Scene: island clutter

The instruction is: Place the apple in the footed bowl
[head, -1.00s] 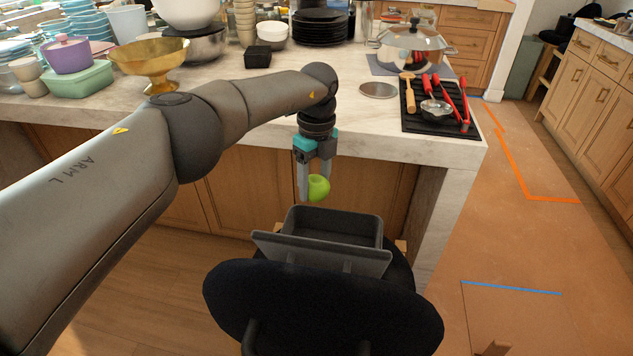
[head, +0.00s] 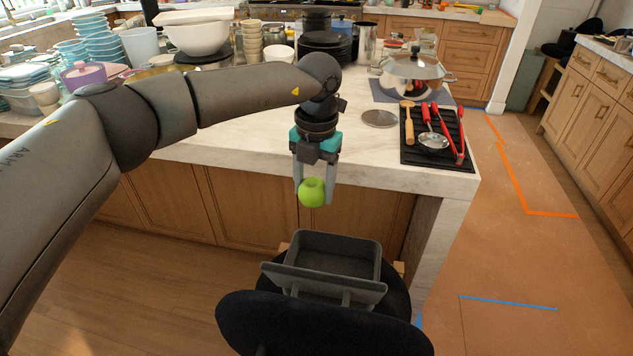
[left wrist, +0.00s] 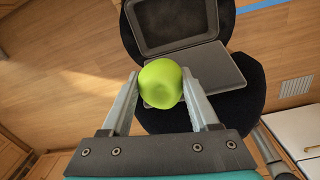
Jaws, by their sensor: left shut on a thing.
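The green apple (head: 312,192) is held between the fingers of my left gripper (head: 314,200), in front of the island's front edge and above the grey tray. In the left wrist view the apple (left wrist: 160,83) sits between the two fingertips (left wrist: 161,78), with the tray and dark seat below it. The gold footed bowl (head: 150,71) is on the island at the left; my left arm hides most of it, and only a bit of it shows above the arm. My right gripper is not in view.
A grey tray (head: 330,241) rests on a dark chair below the gripper. The island top (head: 235,146) has a clear strip along its front. Stacked dishes, a white bowl (head: 198,36) and black plates stand behind my arm. A black mat (head: 410,153) with utensils lies at right.

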